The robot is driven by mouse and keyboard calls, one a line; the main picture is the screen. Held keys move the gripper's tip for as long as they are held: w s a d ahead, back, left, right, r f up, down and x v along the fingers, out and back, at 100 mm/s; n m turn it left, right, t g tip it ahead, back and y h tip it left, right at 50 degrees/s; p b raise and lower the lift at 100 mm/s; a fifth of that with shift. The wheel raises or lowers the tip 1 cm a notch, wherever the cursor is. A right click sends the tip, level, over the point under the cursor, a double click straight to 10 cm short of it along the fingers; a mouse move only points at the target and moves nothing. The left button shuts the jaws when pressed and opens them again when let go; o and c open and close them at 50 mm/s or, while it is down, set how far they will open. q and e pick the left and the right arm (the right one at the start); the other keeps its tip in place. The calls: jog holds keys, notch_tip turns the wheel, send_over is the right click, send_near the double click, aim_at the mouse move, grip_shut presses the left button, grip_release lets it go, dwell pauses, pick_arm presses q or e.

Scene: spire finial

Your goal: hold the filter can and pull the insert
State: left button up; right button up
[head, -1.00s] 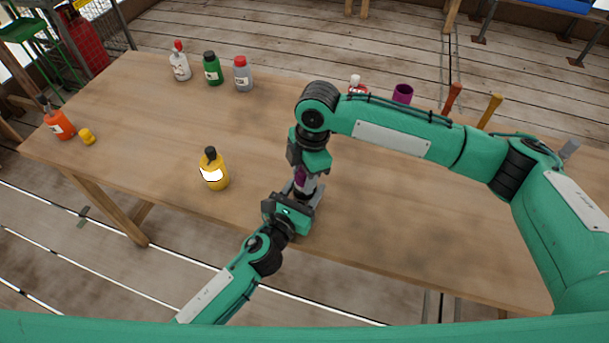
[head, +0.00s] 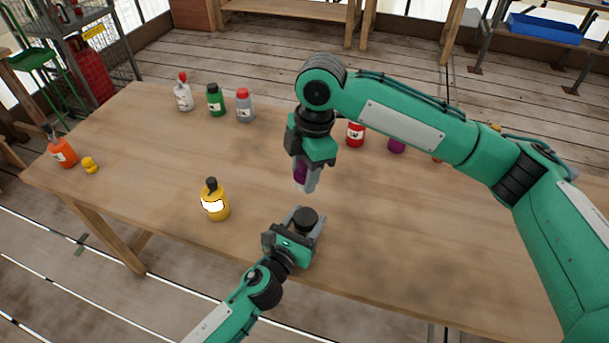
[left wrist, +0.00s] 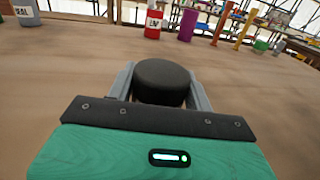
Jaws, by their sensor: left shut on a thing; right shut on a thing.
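The filter can (head: 305,218) is black and round and stands near the table's front edge. My left gripper (head: 304,224) is shut on it; in the left wrist view the can (left wrist: 162,82) sits between both grey fingers. My right gripper (head: 305,184) is above and behind the can in the head view, pointing down. It is shut on the purple insert (head: 300,173), which is largely hidden by the fingers. The insert is up in the air, apart from the can.
A yellow bottle (head: 215,204) stands left of the can. An orange bottle (head: 62,151) and a small yellow object (head: 90,165) are at the far left. Several bottles stand along the back, with a red can (head: 355,134) and a purple cylinder (head: 397,145). The front right of the table (head: 430,260) is clear.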

pick_arm(q)
jog(key=o, duration=1.1)
jog(key=v, duration=1.2)
jog(key=shift+a, duration=0.1)
